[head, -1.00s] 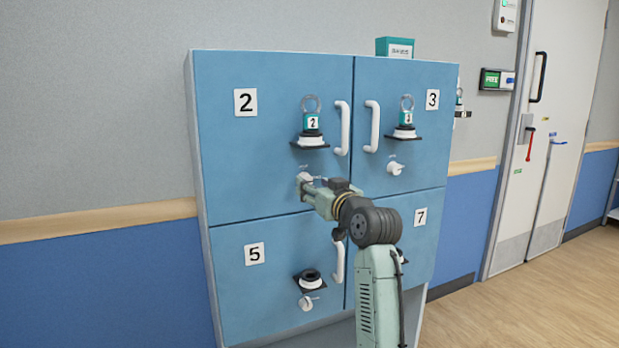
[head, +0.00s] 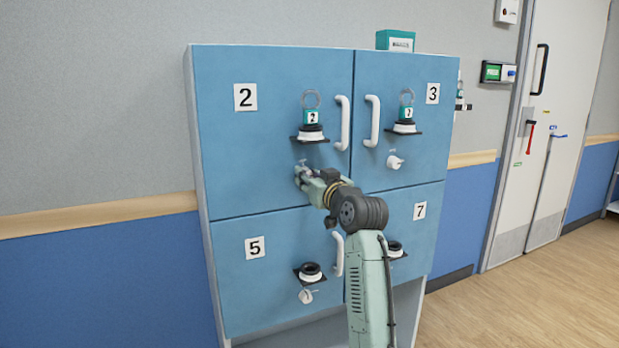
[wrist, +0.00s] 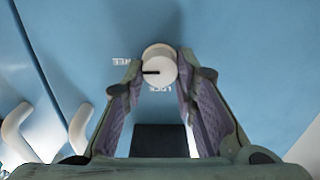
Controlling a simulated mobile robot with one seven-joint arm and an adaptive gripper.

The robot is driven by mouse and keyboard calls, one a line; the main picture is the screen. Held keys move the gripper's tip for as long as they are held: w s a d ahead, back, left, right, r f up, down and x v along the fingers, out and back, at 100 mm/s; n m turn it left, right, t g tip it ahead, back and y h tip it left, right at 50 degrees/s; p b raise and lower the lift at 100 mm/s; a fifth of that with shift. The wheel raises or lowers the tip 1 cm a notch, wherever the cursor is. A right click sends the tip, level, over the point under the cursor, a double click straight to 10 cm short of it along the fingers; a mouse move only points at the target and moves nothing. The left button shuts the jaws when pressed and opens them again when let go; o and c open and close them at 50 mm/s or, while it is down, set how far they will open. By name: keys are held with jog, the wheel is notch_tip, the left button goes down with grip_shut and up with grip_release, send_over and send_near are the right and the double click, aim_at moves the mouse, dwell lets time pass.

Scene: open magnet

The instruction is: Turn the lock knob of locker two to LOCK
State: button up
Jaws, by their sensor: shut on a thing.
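The lock knob (wrist: 158,64) of locker two is a white round knob with a dark pointer line. In the wrist view the line points left, toward the FREE lettering (wrist: 129,61); the LOCK lettering (wrist: 160,89) is just below the knob. My gripper (wrist: 160,78) has one finger on each side of the knob and is shut on it. In the head view my gripper (head: 303,176) is at the lower right of the locker two door (head: 240,160), hiding most of the knob.
A white handle (head: 343,124) and a shelf (head: 310,140) with a teal-tagged item sit above my gripper. Locker three (head: 432,130) is to the right, locker five (head: 240,285) below, locker seven (head: 425,235) lower right. Open floor (head: 520,290) lies at the right.

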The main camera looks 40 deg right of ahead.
grip_shut()
jog(key=shift+f+n+b, duration=0.1)
jog(key=shift+n+b, duration=0.2)
jog(key=shift+n, duration=0.1)
jog(key=shift+a+f+n+b, duration=0.1)
jog(key=shift+n+b, duration=1.8)
jog(key=shift+n, duration=2.4)
jog(key=shift+a+n+b, duration=0.1)
jog(key=shift+n+b, duration=1.75)
jog(key=shift+n, duration=2.45)
jog(key=o, duration=0.6)
grip_release()
